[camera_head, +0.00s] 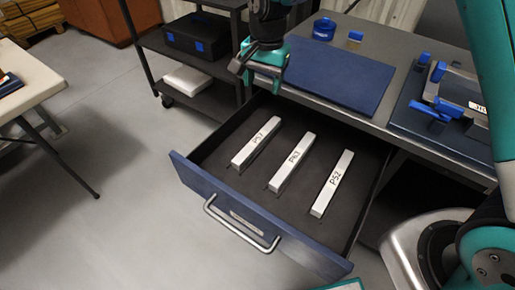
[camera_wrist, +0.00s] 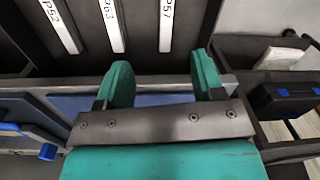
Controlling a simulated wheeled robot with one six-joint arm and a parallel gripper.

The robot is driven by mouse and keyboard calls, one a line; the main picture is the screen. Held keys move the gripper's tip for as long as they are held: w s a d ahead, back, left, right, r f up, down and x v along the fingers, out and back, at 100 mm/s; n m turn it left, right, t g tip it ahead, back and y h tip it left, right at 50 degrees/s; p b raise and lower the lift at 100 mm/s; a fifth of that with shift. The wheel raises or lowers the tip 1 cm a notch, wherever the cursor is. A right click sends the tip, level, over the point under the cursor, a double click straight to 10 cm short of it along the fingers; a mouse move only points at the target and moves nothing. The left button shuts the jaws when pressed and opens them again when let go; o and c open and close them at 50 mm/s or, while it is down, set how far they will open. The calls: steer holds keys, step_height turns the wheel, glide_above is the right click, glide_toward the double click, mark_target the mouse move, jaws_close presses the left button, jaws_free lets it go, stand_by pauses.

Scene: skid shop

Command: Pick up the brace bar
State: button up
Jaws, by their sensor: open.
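Three silver bars lie side by side in an open drawer (camera_head: 225,190) with a blue front. The left bar (camera_head: 257,142) is marked P57, the middle bar (camera_head: 292,162) has a label I cannot read surely, and the right bar (camera_head: 332,184) is marked P52. In the wrist view the P57 bar (camera_wrist: 166,28), the middle bar (camera_wrist: 111,26) and the P52 bar (camera_wrist: 61,27) show at the top, beyond the fingers. My gripper (camera_head: 262,75) is open and empty, above the back of the drawer and apart from the bars. Its two green fingers (camera_wrist: 160,84) stand apart.
A blue mat (camera_head: 335,75) lies on the bench above the drawer. A blue round container (camera_head: 324,28) stands behind it, and a fixture with blue clamps (camera_head: 440,100) is at right. A shelf cart with a black case (camera_head: 197,36) stands left. The floor left of the drawer is clear.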

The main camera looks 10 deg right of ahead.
steer(key=w+f+m, duration=0.2)
steer(key=w+f, duration=0.1)
steer(key=f, duration=0.3)
glide_above(259, 137)
steer(key=shift+h, duration=0.3)
step_height(259, 137, down, 11)
steer(key=shift+s+a+f+b, duration=0.1)
steer(key=shift+s+a+b, duration=0.05)
steer(key=shift+b, duration=0.15)
steer(key=shift+w+d+f, duration=0.1)
steer(key=shift+f, duration=1.4)
steer(key=shift+w+d+f, duration=0.1)
steer(key=shift+f, duration=1.35)
steer(key=c, duration=1.1)
